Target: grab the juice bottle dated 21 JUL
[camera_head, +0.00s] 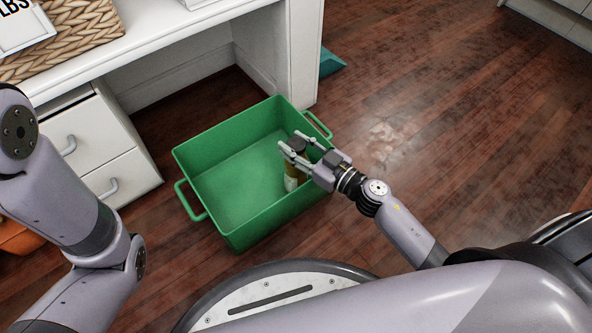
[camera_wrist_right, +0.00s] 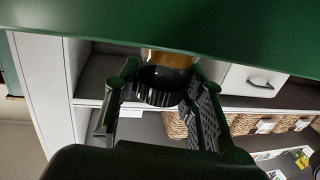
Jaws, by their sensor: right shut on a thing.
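The juice bottle (camera_head: 291,172) is amber with a pale lower part and a dark cap. It is inside the right part of the green crate (camera_head: 205,186) in the head view, roughly upright. My right gripper (camera_head: 291,143) reaches over the crate's right wall and is shut on the bottle's upper part. In the right wrist view the bottle's dark ribbed cap (camera_wrist_right: 160,87) sits between the two fingers. No date is readable. Whether the bottle touches the crate floor cannot be told. My left arm shows at the left, but its gripper is out of view.
The crate stands on the dark wooden floor (camera_head: 440,120), with a handle at each end. A white desk with drawers (camera_head: 112,176) is behind and left, with a woven basket (camera_head: 88,28) on top. A teal object (camera_head: 331,63) lies behind the desk leg. Floor at the right is clear.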

